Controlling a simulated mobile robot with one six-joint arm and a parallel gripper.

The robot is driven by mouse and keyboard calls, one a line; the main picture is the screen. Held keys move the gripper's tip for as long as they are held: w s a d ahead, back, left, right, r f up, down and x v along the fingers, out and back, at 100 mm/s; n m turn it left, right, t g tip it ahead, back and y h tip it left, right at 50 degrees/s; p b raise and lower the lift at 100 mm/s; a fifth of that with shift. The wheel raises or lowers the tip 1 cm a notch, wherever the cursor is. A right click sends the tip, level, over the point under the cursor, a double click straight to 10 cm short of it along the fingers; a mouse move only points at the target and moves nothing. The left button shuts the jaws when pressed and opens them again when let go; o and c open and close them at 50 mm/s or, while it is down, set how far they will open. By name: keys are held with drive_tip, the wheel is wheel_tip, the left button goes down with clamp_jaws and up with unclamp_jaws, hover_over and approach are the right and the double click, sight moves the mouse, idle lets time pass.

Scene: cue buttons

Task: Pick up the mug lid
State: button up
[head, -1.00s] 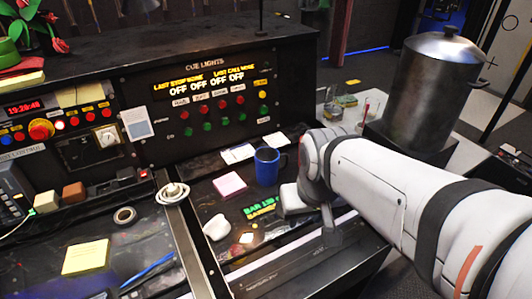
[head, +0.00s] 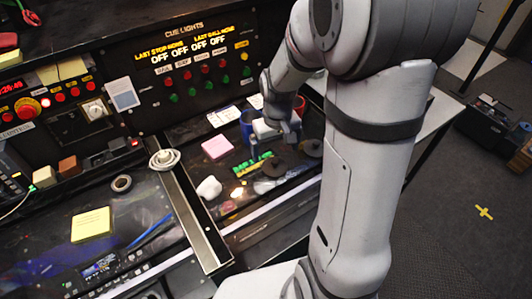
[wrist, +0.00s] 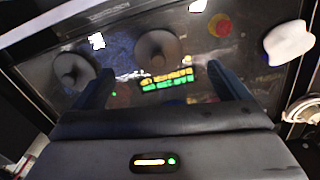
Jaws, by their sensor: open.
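Two dark round lids with knobs lie on the console's black top. One lid (head: 275,168) is right of the green lettering; the other lid (head: 312,149) is farther right. Both show in the wrist view, one lid (wrist: 158,48) near the middle and the other lid (wrist: 72,70) at left. I cannot tell which is the mug lid. My gripper (head: 288,143) is above the surface near the lids, open and empty. In the wrist view its fingers (wrist: 160,80) are wide apart, with the middle lid just beyond the gap between them. The blue mug (head: 246,125) is partly behind my gripper.
A red object (head: 299,105) is partly hidden behind my arm. A pink note pad (head: 217,147) and a white crumpled lump (head: 209,187) lie left of the lids. The cue lights panel (head: 190,65) stands behind. A raised metal strip (head: 190,205) divides the console.

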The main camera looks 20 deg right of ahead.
sight(275, 163)
drive_tip(key=shift+w+d+f+p, duration=0.1)
drive_tip(key=shift+f+p, duration=0.1)
drive_tip(key=shift+f, duration=1.1)
drive_tip(key=shift+w+a+f+p, duration=0.1)
drive_tip(key=shift+f+p, duration=0.05)
drive_tip(key=shift+f, duration=1.15)
drive_tip(key=shift+w+d+f+p, duration=0.1)
drive_tip(key=shift+f+p, duration=0.1)
drive_tip(key=shift+f, duration=1.1)
drive_tip(key=shift+c, duration=0.4)
drive_tip(key=c, duration=1)
drive_tip(key=shift+o, duration=0.2)
